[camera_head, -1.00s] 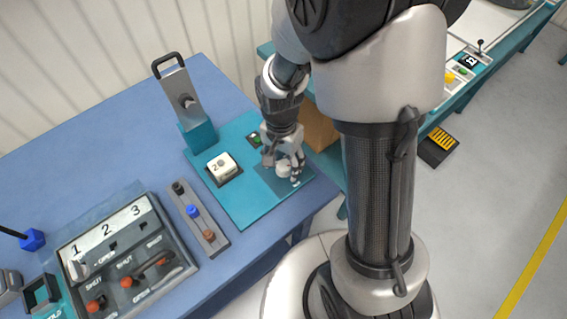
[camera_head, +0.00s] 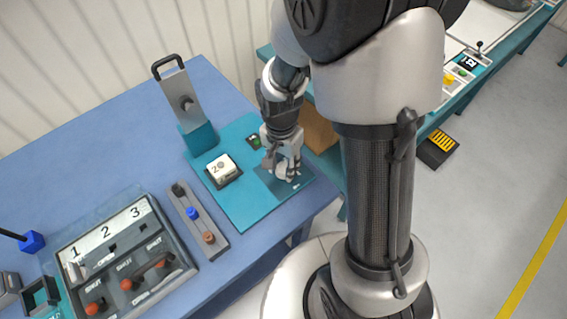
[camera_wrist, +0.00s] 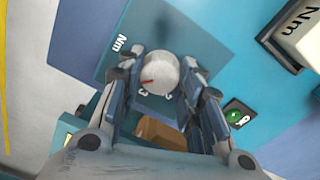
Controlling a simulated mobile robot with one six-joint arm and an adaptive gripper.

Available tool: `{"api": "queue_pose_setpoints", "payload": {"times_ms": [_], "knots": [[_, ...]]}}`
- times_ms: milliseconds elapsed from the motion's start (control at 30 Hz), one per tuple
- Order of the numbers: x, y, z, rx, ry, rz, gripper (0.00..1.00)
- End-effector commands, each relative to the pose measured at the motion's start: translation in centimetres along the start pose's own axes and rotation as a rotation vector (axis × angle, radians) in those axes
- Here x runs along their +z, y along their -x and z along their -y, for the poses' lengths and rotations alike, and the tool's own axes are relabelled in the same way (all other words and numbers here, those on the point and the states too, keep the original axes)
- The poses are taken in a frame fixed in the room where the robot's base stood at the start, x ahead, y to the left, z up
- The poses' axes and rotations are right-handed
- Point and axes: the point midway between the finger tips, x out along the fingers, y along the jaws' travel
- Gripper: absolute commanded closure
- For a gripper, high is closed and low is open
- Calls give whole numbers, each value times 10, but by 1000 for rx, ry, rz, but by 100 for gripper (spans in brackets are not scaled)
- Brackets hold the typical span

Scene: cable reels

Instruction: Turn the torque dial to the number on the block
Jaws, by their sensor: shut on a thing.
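The torque dial is a round white knob (camera_wrist: 157,75) with a red pointer mark, set on a dark teal plate marked "Nm" in the wrist view. A few scale digits show beside it, partly hidden. My gripper (camera_wrist: 160,88) is shut on the knob, one finger on each side. In the head view my gripper (camera_head: 283,172) points down over the plate and hides most of the dial. The white block (camera_head: 222,168) sits in a dark frame left of my gripper and reads "2" with a second digit, seemingly 0. Its edge shows in the wrist view (camera_wrist: 305,30).
A green button (camera_head: 255,141) is behind the block. An upright grey panel with a black handle (camera_head: 183,95) stands at the back. A strip of coloured knobs (camera_head: 193,212) and a numbered switch box (camera_head: 120,255) lie to the left.

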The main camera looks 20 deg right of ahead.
Motion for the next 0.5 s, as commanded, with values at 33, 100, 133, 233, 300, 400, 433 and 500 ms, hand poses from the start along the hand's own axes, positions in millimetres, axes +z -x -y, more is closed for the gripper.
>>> {"api": "queue_pose_setpoints", "payload": {"times_ms": [33,100,133,233,300,400,433,500], "knots": [[0,0,0,0,0,0,90],[0,0,0,0,4,0,90],[0,0,0,0,7,0,90],[0,0,0,0,27,-1,90],[0,0,0,0,50,-2,90],[0,1,0,0,101,-4,90],[0,1,0,0,119,-5,90],[0,1,0,1,170,-6,90]]}}
